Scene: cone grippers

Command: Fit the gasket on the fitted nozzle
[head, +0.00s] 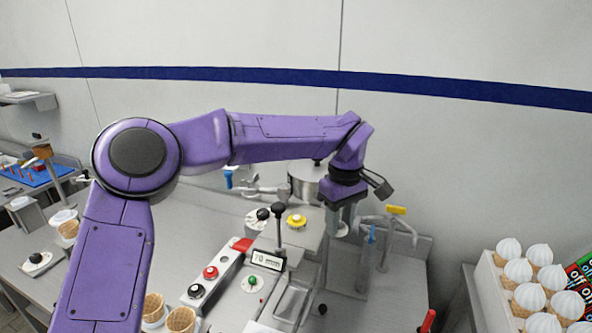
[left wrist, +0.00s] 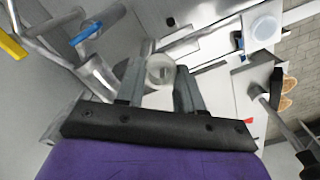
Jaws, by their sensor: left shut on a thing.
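My left gripper (head: 341,216) reaches over the counter at the metal fittings, its fingers pointing down. In the left wrist view the left gripper (left wrist: 157,82) is shut on a pale, round, ring-like piece (left wrist: 160,69), which looks like the gasket. The piece sits between the fingertips; in the head view it is too small to make out clearly. A metal pipe (left wrist: 98,74) with a blue handle lies beside the fingers in the wrist view. I cannot pick out the fitted nozzle for certain; the gripper may hide it. My right gripper is not in view.
A pipe with a yellow handle (head: 397,210) and one with a blue handle (head: 372,234) stand close by the gripper. A steel pot (head: 305,182) is behind. A button panel (head: 210,272) and lever (head: 279,225) lie left. A rack of white-topped cones (head: 525,277) is right.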

